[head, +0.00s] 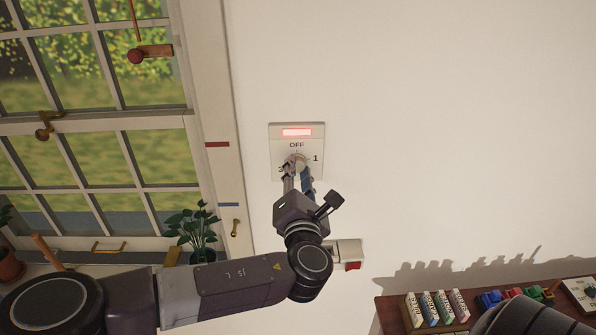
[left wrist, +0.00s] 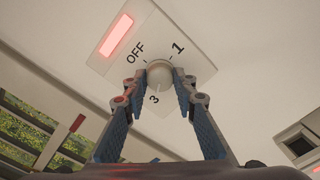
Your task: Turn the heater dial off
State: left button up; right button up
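The heater dial (head: 300,160) is a round pale knob on a white wall plate (head: 283,137) marked OFF, 1 and 3. A red light (head: 297,132) glows above it. My left gripper (head: 298,165) reaches up to the dial from below. In the left wrist view, the dial (left wrist: 159,72) sits between the two fingertips of my left gripper (left wrist: 160,78), which appear to touch its sides. Which mark the dial points at cannot be told. The 2 mark is not visible. My right gripper is out of view.
A window (head: 95,125) with a potted plant (head: 193,228) is at the left. A small wall switch with a red part (head: 352,266) is below the plate. A shelf (head: 392,310) with small colourful items is at the lower right. The wall right of the plate is bare.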

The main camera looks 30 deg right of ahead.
pick_arm(q)
jog(key=shift+c, duration=1.3)
jog(key=shift+f+n+b, duration=0.25)
jog(key=shift+n+b, duration=0.45)
jog(key=shift+b, duration=0.2)
jog(key=shift+n+b, duration=0.6)
jog(key=shift+b, duration=0.1)
jog(key=n+b, duration=0.2)
jog(key=shift+n, duration=0.4)
jog(key=shift+r+n+b, duration=0.2)
jog(key=shift+n+b, duration=0.65)
jog(key=shift+n, duration=0.05)
jog(key=o, duration=1.2)
jog(key=shift+c, duration=0.2)
